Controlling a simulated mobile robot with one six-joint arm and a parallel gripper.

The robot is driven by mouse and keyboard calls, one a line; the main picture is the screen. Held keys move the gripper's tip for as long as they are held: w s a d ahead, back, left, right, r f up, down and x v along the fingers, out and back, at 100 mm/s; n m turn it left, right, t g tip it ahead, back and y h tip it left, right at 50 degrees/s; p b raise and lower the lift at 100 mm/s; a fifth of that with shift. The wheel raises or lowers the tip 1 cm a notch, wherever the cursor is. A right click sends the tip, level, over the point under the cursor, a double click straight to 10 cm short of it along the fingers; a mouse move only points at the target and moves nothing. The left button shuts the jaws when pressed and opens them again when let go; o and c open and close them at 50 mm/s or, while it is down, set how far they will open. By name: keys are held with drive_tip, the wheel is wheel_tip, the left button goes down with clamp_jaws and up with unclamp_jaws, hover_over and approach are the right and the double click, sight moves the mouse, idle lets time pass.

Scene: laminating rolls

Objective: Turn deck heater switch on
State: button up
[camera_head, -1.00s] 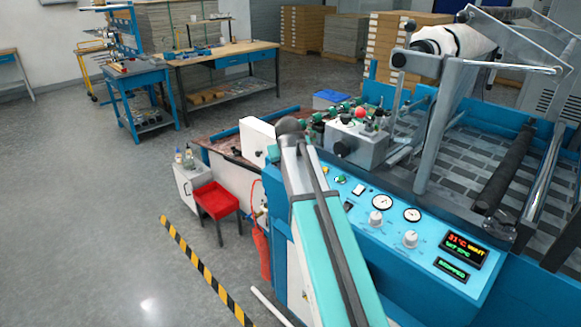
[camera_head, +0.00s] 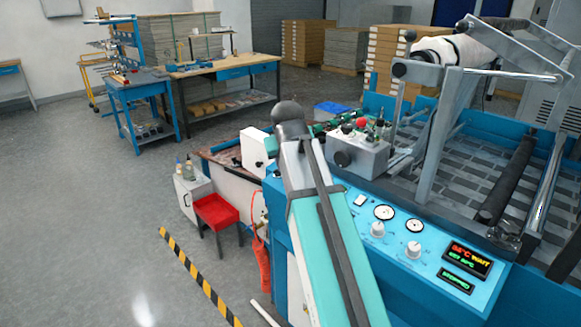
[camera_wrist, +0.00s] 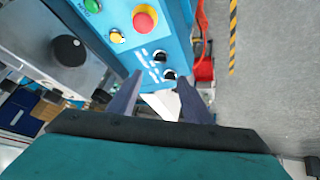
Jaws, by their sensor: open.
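A blue control panel (camera_head: 425,262) fills the lower right of the head view, with dials, knobs and a white switch (camera_head: 360,200). Its display (camera_head: 467,260) shows red digits that look like 34°C, with WAIT. In the wrist view, two small dark switches, an upper one (camera_wrist: 160,56) and a lower one (camera_wrist: 169,74), sit beside white labels too small to read. I cannot tell which is the deck heater switch. My gripper (camera_wrist: 159,82) is open and empty, its fingertips close by these switches; contact is unclear. In the head view my arm hides it.
A red mushroom button (camera_wrist: 145,18), a yellow button (camera_wrist: 117,37) and a green button (camera_wrist: 93,6) are near the switches. A black knob (camera_wrist: 68,50) stands out at left. Striped tape (camera_head: 197,277) marks open floor.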

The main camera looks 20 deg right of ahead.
drive_tip(key=shift+s+a+r, duration=0.15)
drive_tip(key=shift+s+r, duration=0.2)
drive_tip(key=shift+r, duration=0.1)
idle(0.5)
